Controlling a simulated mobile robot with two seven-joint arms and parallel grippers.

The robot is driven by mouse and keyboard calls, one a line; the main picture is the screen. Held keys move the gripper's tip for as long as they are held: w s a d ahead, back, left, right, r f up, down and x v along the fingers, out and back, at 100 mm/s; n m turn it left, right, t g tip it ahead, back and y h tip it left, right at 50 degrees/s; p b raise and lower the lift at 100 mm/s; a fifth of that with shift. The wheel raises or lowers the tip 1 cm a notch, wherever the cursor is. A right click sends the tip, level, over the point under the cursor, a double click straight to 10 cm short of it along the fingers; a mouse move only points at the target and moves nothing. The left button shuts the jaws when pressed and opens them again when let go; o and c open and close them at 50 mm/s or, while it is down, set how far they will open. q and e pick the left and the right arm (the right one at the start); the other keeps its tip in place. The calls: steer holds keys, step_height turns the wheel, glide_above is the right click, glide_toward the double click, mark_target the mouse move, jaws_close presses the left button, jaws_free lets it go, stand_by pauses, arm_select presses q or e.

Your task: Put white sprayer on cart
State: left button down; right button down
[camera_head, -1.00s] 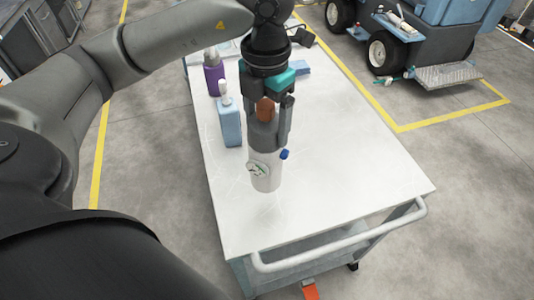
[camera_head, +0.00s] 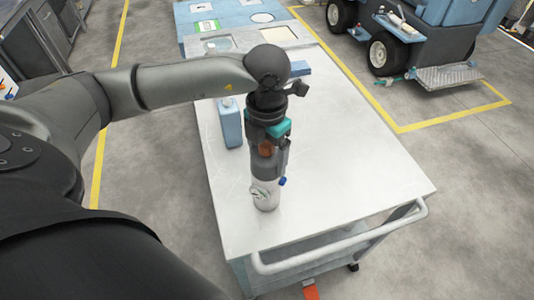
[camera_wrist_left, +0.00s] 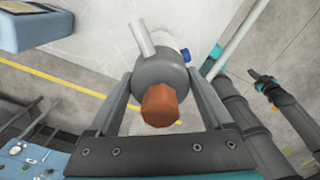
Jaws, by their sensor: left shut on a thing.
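The white sprayer (camera_head: 265,197) is a white bottle with a grey collar, an orange cap and a blue side knob. My left gripper (camera_head: 266,165) is shut around its upper part and holds it upright. The sprayer is over the near-middle part of the white cart top (camera_head: 340,160), at or very close to the surface; I cannot tell if its base touches. The left wrist view shows the orange cap (camera_wrist_left: 160,104) between the fingers. Dark arm parts with teal bands, seemingly my right arm and gripper (camera_wrist_left: 262,78), show at its right; the jaw state is unclear.
A blue bottle (camera_head: 230,123) stands on the cart left of my gripper. A blue block (camera_head: 296,68) lies farther back. The cart's handle (camera_head: 345,243) is at the near edge. The cart top's right side is clear. A blue machine (camera_head: 440,40) stands beyond, on the floor.

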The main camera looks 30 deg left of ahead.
arm_select(q)
jaws_free()
steer(key=shift+f, duration=0.1)
step_height(320, 180, up, 12)
steer(key=shift+r, duration=0.15)
stand_by(0.3)
